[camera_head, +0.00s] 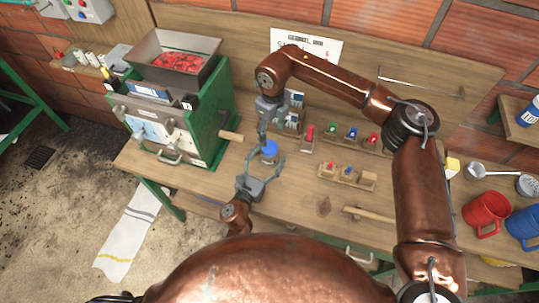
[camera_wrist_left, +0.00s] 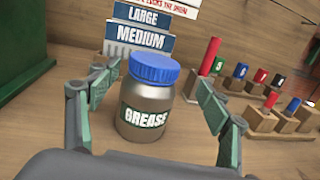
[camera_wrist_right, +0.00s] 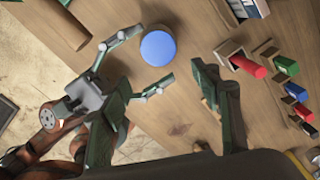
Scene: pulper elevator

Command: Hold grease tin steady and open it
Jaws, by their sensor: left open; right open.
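The grease tin stands upright on the wooden bench. In the left wrist view its brown-grey body (camera_wrist_left: 145,108) carries a GREASE label under a blue lid (camera_wrist_left: 153,68); the lid also shows in the head view (camera_head: 269,147) and right wrist view (camera_wrist_right: 158,48). My left gripper (camera_head: 262,162) is open, low on the bench, with a finger on each side of the tin. In the left wrist view (camera_wrist_left: 155,88) gaps show beside the tin. My right gripper (camera_head: 270,127) is open and empty, pointing down above the tin; its fingers are apart from the lid.
A green machine (camera_head: 212,105) with a hopper of red berries stands left of the tin. Wooden blocks with coloured pegs (camera_head: 345,135) are to the right, with signs (camera_wrist_left: 140,40) behind. Red (camera_head: 484,212) and blue mugs (camera_head: 524,225) stand far right.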

